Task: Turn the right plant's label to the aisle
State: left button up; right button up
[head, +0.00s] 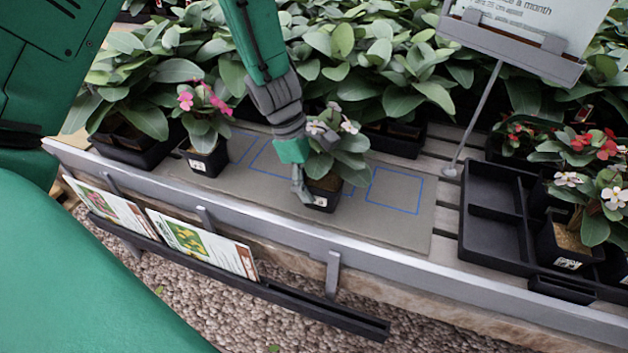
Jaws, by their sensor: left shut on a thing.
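The right plant (345,160), with white flowers and broad green leaves, stands in a small black pot (328,190) on the grey mat (400,220). A small white label (320,201) shows low on the pot's front, toward the aisle side. My left gripper (303,182) comes down from above and is shut on the pot at its left side; leaves hide part of the grip. The left plant (203,125), with pink flowers, stands apart on the mat, its pot label (197,165) also facing the front. My right gripper is out of view.
Blue outlined squares (394,190) mark the mat; one right of the held plant is empty. A grey rail (390,260) edges the bench. A black tray (495,215) with flowering pots and a sign on a post (478,115) stand right. Dense leafy plants fill the back.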

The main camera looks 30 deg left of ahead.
pick_arm(q)
jog(key=shift+d, duration=0.2)
jog(key=o, duration=1.5)
jog(key=shift+a, duration=0.4)
jog(key=shift+a, duration=0.1)
jog(key=v, duration=1.1)
jog(key=shift+a+r, duration=0.2)
jog(key=shift+r, duration=0.1)
